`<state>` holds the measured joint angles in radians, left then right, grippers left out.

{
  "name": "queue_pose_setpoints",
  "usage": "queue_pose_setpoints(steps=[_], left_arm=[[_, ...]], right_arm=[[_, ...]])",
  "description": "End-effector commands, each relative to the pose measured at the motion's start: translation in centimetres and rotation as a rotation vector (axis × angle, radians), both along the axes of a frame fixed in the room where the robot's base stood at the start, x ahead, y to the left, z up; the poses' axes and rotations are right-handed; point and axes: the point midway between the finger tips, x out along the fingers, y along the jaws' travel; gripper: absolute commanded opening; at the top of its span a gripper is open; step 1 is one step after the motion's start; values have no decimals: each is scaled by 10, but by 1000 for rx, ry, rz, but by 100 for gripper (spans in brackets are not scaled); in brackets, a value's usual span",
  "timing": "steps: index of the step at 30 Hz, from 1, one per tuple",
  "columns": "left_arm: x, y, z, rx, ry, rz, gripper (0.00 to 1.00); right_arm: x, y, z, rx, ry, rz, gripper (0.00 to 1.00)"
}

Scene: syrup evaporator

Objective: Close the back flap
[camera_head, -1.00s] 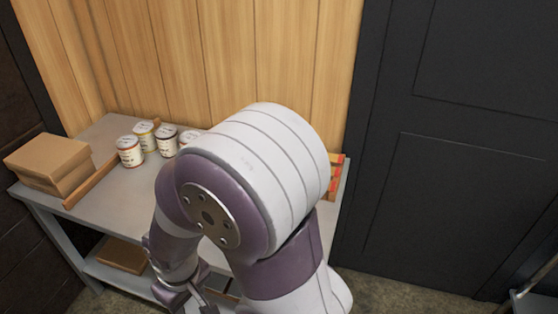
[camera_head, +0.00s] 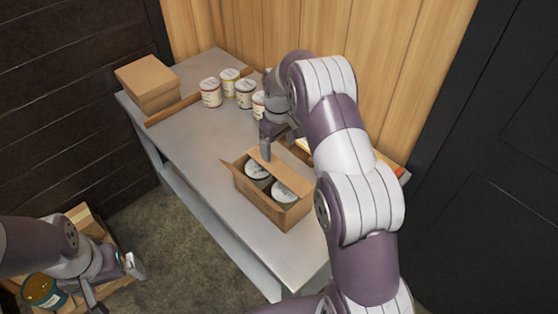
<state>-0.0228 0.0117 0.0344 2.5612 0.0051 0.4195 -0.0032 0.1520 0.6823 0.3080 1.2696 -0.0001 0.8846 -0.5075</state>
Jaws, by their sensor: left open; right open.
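An open cardboard box (camera_head: 262,207) stands on the grey table, with white-lidded cans (camera_head: 257,169) inside. Its back flap (camera_head: 291,176) stands up along the far side. A side flap sticks out at the left. My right gripper (camera_head: 272,149) is open, pointing down just behind the back flap's left end; I cannot tell whether it touches the flap. My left gripper (camera_head: 116,279) is open and empty, low over the floor at the lower left, away from the box.
Several labelled cans (camera_head: 211,92) stand at the back of the table (camera_head: 190,141). A closed brown box (camera_head: 147,83) sits at the table's left end. A wooden crate (camera_head: 89,221) with a dark can (camera_head: 43,291) is on the floor. The table's left-middle is clear.

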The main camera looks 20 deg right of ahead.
Motion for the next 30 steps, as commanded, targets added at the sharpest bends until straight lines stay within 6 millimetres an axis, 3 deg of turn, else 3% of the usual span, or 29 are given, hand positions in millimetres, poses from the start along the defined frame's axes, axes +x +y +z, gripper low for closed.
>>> queue_pose_setpoints(steps=[1, 9, 13, 21, 27, 30], left_arm=[[1, 0, 10, 0, -3, 0, 100], [1, 0, 26, 0, -3, 0, 100], [1, 0, 28, 0, -3, 0, 100], [1, 0, 28, 0, -3, 0, 100], [1, 0, 28, 0, -3, 0, 100], [1, 0, 26, 0, -4, 0, 100]], right_arm=[[-2, 0, -8, 1, 6, 0, 89], [0, 0, -67, 0, 0, -1, 89], [0, 0, -80, 0, -2, -2, 89], [0, 0, -83, -1, -4, -2, 89], [0, 0, -83, -1, -4, -2, 32], [0, 1, -84, -5, -5, -2, 32]])
